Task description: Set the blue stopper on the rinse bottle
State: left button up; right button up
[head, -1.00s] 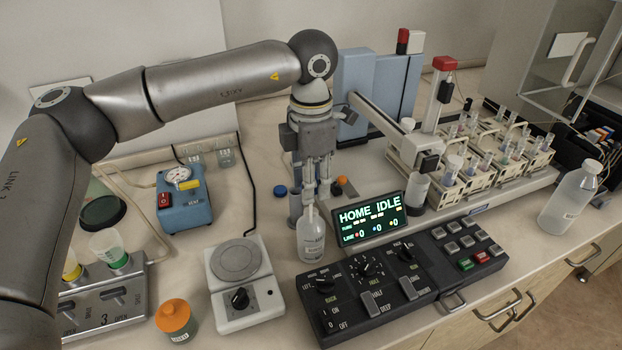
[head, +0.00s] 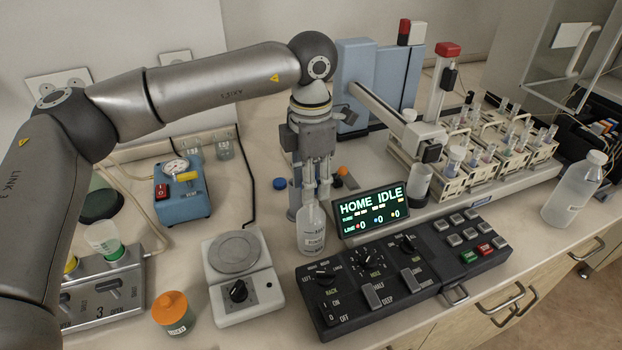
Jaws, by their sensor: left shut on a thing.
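A clear bottle (head: 311,231) with a pale label stands upright in the middle of the bench; I cannot read its label. My left gripper (head: 316,192) points straight down from above, its fingers shut at the neck of this bottle. The fingers hide most of the neck and top. A small blue stopper (head: 280,183) lies on the bench behind and to the left of the bottle, apart from the gripper. My right gripper does not show.
A display (head: 372,210) and black control panel (head: 400,270) stand right of the bottle. An orange cap (head: 343,170) lies behind. Sample racks (head: 455,185) and a larger bottle (head: 575,190) are right.

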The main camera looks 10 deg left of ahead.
pick_arm(q)
jog(key=shift+f+b, duration=1.35)
jog(key=shift+f, duration=0.55)
jog(key=o, duration=1.1)
jog(key=shift+c, duration=0.2)
notch_tip(320, 180, up, 12)
jog(key=shift+r, duration=0.1)
